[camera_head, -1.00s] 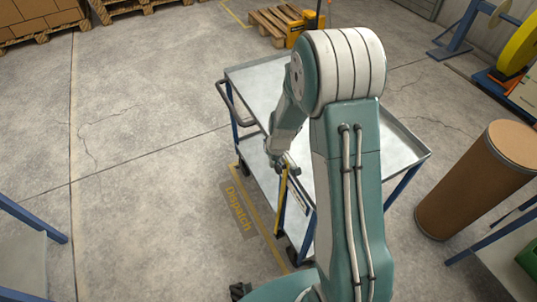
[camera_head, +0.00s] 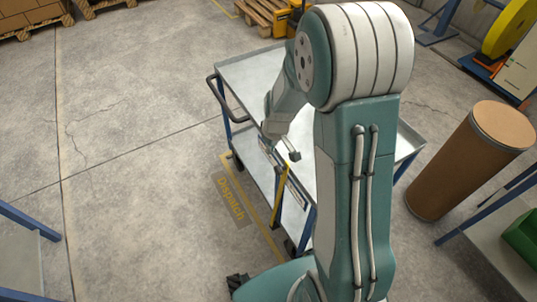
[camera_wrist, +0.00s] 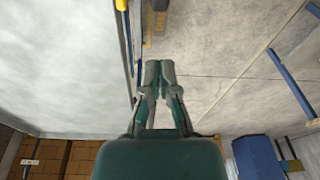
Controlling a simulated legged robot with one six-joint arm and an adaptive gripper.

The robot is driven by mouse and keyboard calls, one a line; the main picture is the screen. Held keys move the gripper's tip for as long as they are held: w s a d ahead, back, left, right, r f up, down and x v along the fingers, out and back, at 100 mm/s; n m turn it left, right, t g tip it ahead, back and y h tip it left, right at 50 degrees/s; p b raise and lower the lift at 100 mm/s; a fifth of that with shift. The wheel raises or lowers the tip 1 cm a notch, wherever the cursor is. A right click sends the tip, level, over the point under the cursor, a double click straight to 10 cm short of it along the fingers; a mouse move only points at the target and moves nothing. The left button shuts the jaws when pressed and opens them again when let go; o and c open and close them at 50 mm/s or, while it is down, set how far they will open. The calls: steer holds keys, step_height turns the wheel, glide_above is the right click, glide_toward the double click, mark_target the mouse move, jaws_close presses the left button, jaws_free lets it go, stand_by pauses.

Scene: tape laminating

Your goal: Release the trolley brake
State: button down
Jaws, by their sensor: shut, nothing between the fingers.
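The trolley (camera_head: 238,70) has grey metal shelves and a blue frame, with a dark push handle at its left end. A yellow lever (camera_head: 279,198) stands along its near long side, leaning slightly; I take it for the brake. Its yellow end also shows at the top of the wrist view (camera_wrist: 122,4). My gripper (camera_head: 293,155) is just above the lever's upper end in the head view; contact cannot be told. In the wrist view my gripper (camera_wrist: 160,64) is shut and empty, beside the trolley's edge and apart from the lever. My arm hides the trolley's right part.
A brown drum (camera_head: 468,160) stands right of the trolley. Blue-legged tables stand at the right (camera_head: 480,215) and left (camera_head: 25,250) edges. A floor patch marked Dispatch (camera_head: 229,198) lies left of the trolley. The concrete floor (camera_head: 130,130) at left is open.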

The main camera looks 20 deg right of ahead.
step_height(320, 180, up, 6)
steer(key=shift+s+d+r, duration=0.25)
steer(key=shift+s, duration=0.2)
steer(key=s+a+r+m+t, duration=0.3)
steer(key=s+r+m+t, duration=0.1)
steer(key=s+r, duration=1.4)
steer(key=shift+s+r+h, duration=0.15)
steer(key=shift+s+h, duration=0.25)
steer(key=shift+s, duration=0.4)
